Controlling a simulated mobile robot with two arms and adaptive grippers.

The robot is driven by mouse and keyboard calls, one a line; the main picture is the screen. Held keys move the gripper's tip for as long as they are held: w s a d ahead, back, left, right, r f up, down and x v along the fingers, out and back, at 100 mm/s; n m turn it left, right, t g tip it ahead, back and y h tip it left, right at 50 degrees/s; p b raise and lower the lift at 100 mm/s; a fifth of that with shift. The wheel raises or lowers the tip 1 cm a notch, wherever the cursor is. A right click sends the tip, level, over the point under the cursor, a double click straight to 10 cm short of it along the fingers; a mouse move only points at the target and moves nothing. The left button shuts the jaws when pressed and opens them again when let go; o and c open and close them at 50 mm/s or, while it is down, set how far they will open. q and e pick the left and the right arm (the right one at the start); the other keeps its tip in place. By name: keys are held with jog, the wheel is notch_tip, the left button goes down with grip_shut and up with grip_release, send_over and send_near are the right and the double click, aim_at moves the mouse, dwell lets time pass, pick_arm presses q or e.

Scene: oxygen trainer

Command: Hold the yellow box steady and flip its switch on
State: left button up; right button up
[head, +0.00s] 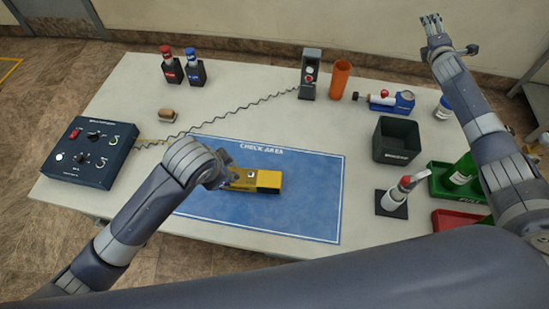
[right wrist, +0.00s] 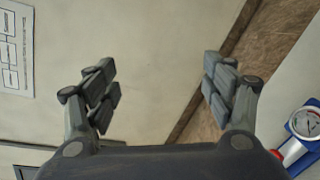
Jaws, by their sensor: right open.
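The yellow box (head: 262,181) lies on the blue check area mat (head: 300,215) in the middle of the table. A small round part shows on its top; I cannot tell the switch's position. My left gripper (head: 228,178) is at the box's left end, with its fingers around or against that end. The wrist hides part of the fingers, so their grip is unclear. My right gripper (head: 431,24) is raised beyond the table's back right, far from the box. In the right wrist view it is open and empty (right wrist: 160,85).
A dark control box (head: 92,150) with knobs stands at the left, its coiled cord running to a grey device (head: 310,75). An orange cup (head: 340,78), a blue gauge device (head: 392,101), a dark bin (head: 396,139) and a green tray (head: 445,187) stand at the right. The mat's right part is clear.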

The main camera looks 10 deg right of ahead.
jog(key=w+a+r+n+t, duration=0.15)
jog(key=a+r, duration=0.25)
jog(key=a, duration=0.5)
jog(key=w+a+r+n+y, duration=0.1)
jog(key=w+a+r, duration=0.25)
jog(key=a, duration=0.65)
jog(key=w+a+r+n+t, duration=0.15)
jog(key=a+r, duration=0.25)
jog(key=a, duration=0.5)
jog(key=s+a+r+t, duration=0.1)
jog(key=a+r, duration=0.3)
jog(key=a, duration=0.2)
jog(key=s+a+r, duration=0.1)
jog(key=a+r, duration=0.3)
jog(key=a, duration=0.3)
jog(key=m+g+y, duration=0.5)
jog(key=m+g, duration=0.3)
jog(key=g, duration=1.1)
send_over(274, 179)
notch_tip(274, 179, down, 35)
notch_tip(274, 179, down, 10)
jog(key=shift+f, duration=0.2)
